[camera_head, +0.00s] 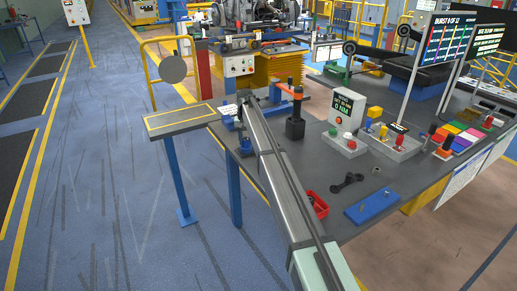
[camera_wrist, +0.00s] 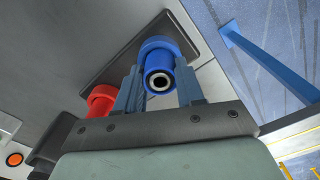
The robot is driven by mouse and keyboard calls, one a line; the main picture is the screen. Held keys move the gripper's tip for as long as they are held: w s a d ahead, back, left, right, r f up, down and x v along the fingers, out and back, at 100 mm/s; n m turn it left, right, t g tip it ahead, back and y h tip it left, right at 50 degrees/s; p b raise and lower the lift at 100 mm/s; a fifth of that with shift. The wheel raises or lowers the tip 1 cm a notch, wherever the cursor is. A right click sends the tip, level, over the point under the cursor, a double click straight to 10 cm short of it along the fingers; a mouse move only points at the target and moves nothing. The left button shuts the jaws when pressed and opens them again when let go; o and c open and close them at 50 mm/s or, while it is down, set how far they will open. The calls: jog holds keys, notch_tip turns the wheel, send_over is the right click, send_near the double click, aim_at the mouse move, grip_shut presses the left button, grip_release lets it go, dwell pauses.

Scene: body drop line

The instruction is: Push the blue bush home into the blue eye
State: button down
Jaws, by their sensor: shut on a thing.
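In the wrist view the blue bush (camera_wrist: 158,80) is a short cylinder with a dark and pale ringed bore at its near end. My gripper (camera_wrist: 159,69) has one blue-grey finger on each side of it and is shut on it. A wider blue ring (camera_wrist: 156,45) shows just beyond, against a dark plate (camera_wrist: 112,58). I cannot tell whether this ring is the blue eye or part of the bush, nor how deep the bush sits. In the head view my arm hides the fingertips and the bush.
A red cylinder (camera_wrist: 101,98) stands close left of my gripper. Open floor lies left.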

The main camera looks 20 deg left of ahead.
jog(key=shift+f, duration=0.1)
jog(key=c, duration=0.6)
grip_release()
